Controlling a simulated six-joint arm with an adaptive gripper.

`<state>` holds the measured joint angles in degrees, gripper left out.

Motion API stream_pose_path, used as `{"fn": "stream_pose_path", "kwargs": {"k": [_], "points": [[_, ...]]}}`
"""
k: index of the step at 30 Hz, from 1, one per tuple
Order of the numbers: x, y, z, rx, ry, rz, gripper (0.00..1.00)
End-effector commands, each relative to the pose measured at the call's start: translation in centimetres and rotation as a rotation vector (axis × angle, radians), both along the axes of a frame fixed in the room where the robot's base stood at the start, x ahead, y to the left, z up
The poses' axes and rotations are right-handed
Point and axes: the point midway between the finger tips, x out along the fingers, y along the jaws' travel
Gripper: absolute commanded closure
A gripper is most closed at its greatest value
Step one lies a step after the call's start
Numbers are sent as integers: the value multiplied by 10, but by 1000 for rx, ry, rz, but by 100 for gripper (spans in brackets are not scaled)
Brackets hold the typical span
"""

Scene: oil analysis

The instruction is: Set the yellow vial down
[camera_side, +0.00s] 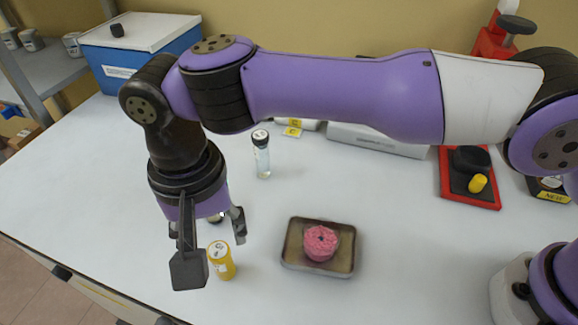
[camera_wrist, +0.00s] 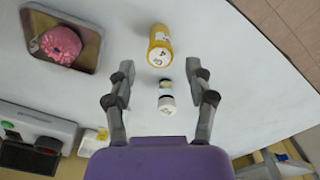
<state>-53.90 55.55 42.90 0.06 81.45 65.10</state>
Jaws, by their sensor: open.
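The yellow vial (camera_side: 222,262) stands upright on the white table, its pale lettered cap up. It also shows in the wrist view (camera_wrist: 160,50), beyond my fingertips. My gripper (camera_side: 214,250) is open and points down, with its fingers spread and apart from the yellow vial. In the wrist view, my gripper (camera_wrist: 160,74) has a small vial with a white lettered top and dark band (camera_wrist: 166,98) in the gap between its fingers as seen from above. I cannot tell how far below the fingers that vial is.
A metal tray (camera_side: 289,255) with a pink round item (camera_side: 320,243) lies right of the yellow vial. A clear vial with a black cap (camera_side: 262,157) stands farther back. A blue box (camera_side: 135,55) and a red-edged holder (camera_side: 485,200) stand behind. Bare table lies at left.

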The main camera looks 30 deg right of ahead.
Motion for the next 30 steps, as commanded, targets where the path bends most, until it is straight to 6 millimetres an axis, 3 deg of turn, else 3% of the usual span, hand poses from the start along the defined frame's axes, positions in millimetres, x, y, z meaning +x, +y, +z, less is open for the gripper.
{"fn": "stream_pose_path", "kwargs": {"k": [3, 10, 14, 17, 22, 26, 30], "points": [[0, 1, 26, 4, -3, 0, 38], [2, -1, 46, 3, -2, 0, 38], [18, -22, 66, 25, -20, 5, 38], [39, -61, 94, 57, -58, 17, 38], [53, -161, 136, 99, -165, 58, 38], [37, -236, 148, 99, -260, 91, 38], [0, -302, 140, 63, -364, 128, 38]]}}
